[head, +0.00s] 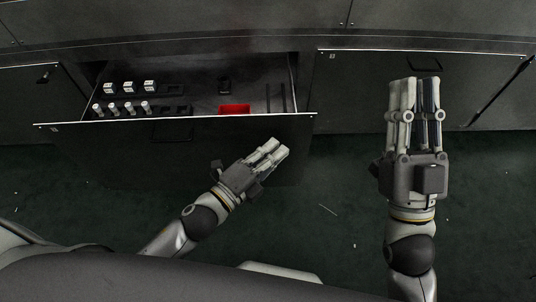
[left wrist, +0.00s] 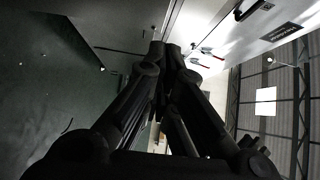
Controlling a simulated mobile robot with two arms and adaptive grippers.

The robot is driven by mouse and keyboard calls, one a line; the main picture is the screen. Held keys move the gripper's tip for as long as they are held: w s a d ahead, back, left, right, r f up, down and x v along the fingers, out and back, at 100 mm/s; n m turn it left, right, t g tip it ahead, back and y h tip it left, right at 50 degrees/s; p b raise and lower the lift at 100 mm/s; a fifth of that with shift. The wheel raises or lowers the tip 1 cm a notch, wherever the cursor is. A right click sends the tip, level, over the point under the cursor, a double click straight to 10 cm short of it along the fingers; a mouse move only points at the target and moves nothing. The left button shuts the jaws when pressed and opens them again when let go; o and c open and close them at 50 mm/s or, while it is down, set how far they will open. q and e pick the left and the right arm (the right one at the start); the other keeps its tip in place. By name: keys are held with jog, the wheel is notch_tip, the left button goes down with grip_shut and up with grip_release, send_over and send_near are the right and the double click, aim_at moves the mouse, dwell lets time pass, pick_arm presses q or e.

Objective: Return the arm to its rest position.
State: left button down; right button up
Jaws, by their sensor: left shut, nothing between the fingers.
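My left gripper (head: 276,148) is in front of the open drawer (head: 222,141), near its front panel's right part. Its fingers are together with nothing between them. In the left wrist view the fingertips of this gripper (left wrist: 164,50) meet at the top middle. My right gripper (head: 414,84) is in front of the closed drawer at the right, its arm reaching straight up the picture. Its fingers lie close side by side and no object shows in them; whether they touch is unclear.
The open drawer holds a red block (head: 234,109), several white-topped pieces (head: 129,87) and several light cylinders (head: 121,108). A closed drawer front (head: 349,92) with a dark handle is at the right. Dark green floor (head: 316,220) lies between my arms, with small light scraps on it.

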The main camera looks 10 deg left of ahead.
pick_arm(q)
jog(key=shift+v, duration=1)
jog(key=shift+r, duration=0.1)
